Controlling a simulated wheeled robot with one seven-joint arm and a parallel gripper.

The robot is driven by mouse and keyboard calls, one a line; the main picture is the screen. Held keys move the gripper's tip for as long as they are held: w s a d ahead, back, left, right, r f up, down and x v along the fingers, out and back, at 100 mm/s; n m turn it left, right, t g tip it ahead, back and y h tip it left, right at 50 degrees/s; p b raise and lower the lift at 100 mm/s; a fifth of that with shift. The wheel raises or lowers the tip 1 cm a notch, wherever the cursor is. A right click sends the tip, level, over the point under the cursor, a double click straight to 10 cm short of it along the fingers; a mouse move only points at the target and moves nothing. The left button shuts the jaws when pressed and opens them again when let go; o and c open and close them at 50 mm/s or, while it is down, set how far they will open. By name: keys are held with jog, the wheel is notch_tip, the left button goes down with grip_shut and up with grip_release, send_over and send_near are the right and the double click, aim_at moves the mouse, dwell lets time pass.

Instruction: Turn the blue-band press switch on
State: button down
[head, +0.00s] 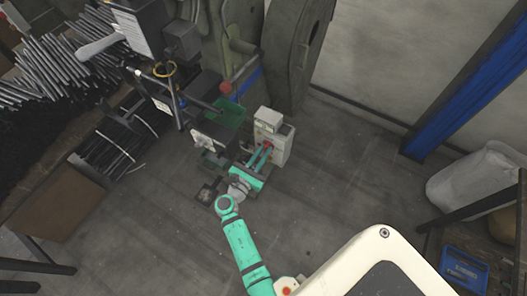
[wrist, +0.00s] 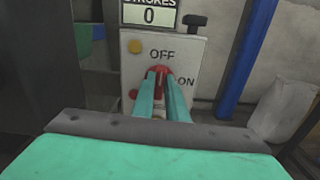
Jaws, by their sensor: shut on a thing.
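The switch box (head: 276,146) is a pale grey box on the press with the blue band (head: 249,80). In the wrist view the box face (wrist: 200,55) carries the labels OFF, above, and ON, to the right. The red switch (wrist: 160,70) sits below OFF, with its top edge showing between and above my fingers. My gripper (wrist: 165,78) is shut on the red switch, one teal finger on each side. The fingers hide much of the switch, and its exact angle is hard to tell. In the head view my gripper (head: 263,153) reaches the box front from below.
A counter (wrist: 149,13) above the labels reads STROKES 0. A yellow button (wrist: 135,46) is left of OFF, and a red button shows partly below it. Open floor (head: 340,170) lies to the right.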

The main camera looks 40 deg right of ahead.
jog(key=m, duration=0.4)
jog(key=shift+s+m, duration=0.1)
jog(key=shift+m, duration=0.2)
jog(key=shift+s+d+f+m, duration=0.1)
jog(key=shift+f+m, duration=0.05)
jog(key=shift+m, duration=3.05)
jog(key=shift+s+f+m, duration=0.1)
jog(key=shift+f+m, duration=0.05)
jog(key=shift+m, duration=3.05)
jog(key=c, duration=1.8)
grip_release()
jog(key=shift+o, duration=0.2)
jog(key=v, duration=1)
jog(key=shift+s+a, duration=0.15)
jog(key=shift+a, duration=0.2)
